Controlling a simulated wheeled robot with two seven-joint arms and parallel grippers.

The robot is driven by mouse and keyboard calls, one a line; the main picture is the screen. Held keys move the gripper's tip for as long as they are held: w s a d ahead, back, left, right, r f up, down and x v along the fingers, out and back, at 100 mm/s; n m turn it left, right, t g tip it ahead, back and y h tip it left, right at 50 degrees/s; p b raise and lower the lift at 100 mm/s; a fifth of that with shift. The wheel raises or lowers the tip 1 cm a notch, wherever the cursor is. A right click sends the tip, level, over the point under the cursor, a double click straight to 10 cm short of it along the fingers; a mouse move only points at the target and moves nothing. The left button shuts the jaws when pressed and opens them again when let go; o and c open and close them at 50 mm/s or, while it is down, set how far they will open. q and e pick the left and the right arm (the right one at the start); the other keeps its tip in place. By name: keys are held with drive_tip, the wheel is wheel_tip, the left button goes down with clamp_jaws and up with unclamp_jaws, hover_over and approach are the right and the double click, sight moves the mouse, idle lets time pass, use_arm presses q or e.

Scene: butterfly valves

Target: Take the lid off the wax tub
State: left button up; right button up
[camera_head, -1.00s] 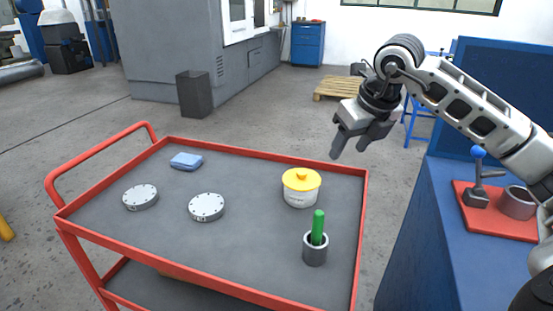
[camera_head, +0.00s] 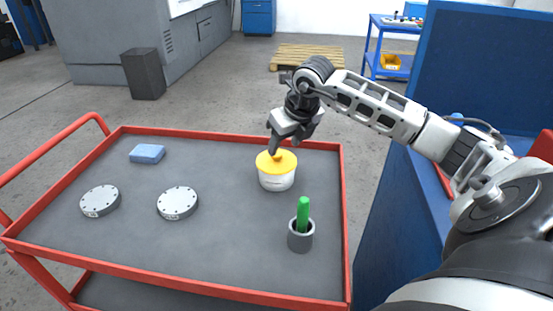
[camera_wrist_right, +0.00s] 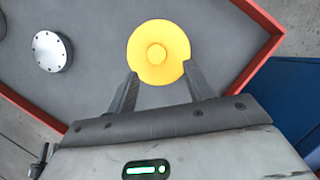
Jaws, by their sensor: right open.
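The wax tub (camera_head: 277,179) is a white pot standing upright on the cart's grey top. Its yellow lid (camera_head: 264,162) with a round knob is on it. The lid also shows from above in the right wrist view (camera_wrist_right: 158,72), with the knob in its middle. My right gripper (camera_head: 277,148) is open and empty, just above and behind the lid. In the right wrist view its two fingers (camera_wrist_right: 161,82) point at the lid's near edge, one to each side, and the knob is beyond the fingertips. My left gripper is not in view.
A red-rimmed cart (camera_head: 235,240) carries two round flanged discs (camera_head: 100,201) (camera_head: 178,203), a blue sponge-like block (camera_head: 147,154) and a grey cup (camera_head: 300,238) with a green stick. A blue bench (camera_head: 400,230) stands at right. The cart's front middle is clear.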

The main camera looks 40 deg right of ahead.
sight(278, 155)
drive_tip(key=x, duration=0.3)
drive_tip(key=shift+w+a+f+p, duration=0.1)
drive_tip(key=shift+w+f+p, duration=0.1)
drive_tip(key=shift+w+p, duration=0.3)
drive_tip(key=shift+w+f, duration=0.25)
drive_tip(key=shift+f, duration=0.15)
drive_tip(key=c, duration=1.1)
drive_tip(key=shift+o, duration=0.2)
